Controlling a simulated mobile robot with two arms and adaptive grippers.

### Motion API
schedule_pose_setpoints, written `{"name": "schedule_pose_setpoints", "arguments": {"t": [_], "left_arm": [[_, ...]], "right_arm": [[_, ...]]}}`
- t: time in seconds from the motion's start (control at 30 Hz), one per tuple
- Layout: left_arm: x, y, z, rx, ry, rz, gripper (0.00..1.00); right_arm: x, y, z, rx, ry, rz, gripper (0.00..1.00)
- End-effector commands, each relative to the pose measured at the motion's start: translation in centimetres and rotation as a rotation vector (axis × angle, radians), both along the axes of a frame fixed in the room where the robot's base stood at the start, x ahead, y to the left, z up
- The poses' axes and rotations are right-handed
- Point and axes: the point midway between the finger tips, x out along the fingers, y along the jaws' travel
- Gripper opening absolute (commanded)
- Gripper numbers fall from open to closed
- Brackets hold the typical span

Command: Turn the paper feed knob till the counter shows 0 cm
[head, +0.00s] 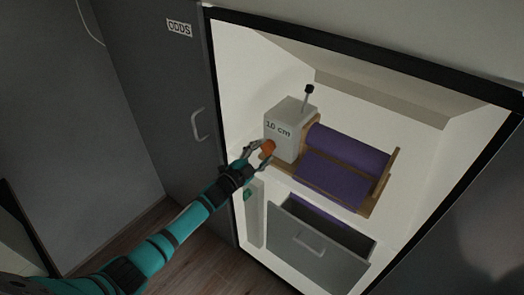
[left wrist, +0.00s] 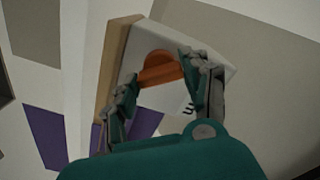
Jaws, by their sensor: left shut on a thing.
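The paper feeder is a pale grey box (head: 290,118) on a wooden base, and its counter reads 10 cm in the head view. The orange feed knob (head: 268,146) sits low on the box's left side. My left gripper (head: 262,152) is at the knob, shut on it. In the left wrist view the orange knob (left wrist: 160,70) lies between the two fingers of the left gripper (left wrist: 158,85), against the pale box face (left wrist: 225,68). A purple paper roll (head: 348,150) lies to the right of the box. My right gripper is not in view.
A lever with a black tip (head: 309,89) stands up behind the box. Below is an open grey drawer (head: 315,248) with something purple inside. A dark door (head: 165,110) labelled ODDS stands open at left. Pale cabinet walls surround the feeder.

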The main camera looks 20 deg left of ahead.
Motion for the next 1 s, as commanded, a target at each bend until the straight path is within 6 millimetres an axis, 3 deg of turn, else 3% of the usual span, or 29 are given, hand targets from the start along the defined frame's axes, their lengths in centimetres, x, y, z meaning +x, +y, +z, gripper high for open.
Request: {"name": "schedule_pose_setpoints", "arguments": {"t": [1.0], "left_arm": [[-0.07,0.07,-0.28,-0.903,0.333,0.002,0.15]], "right_arm": [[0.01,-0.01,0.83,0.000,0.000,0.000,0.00]]}}
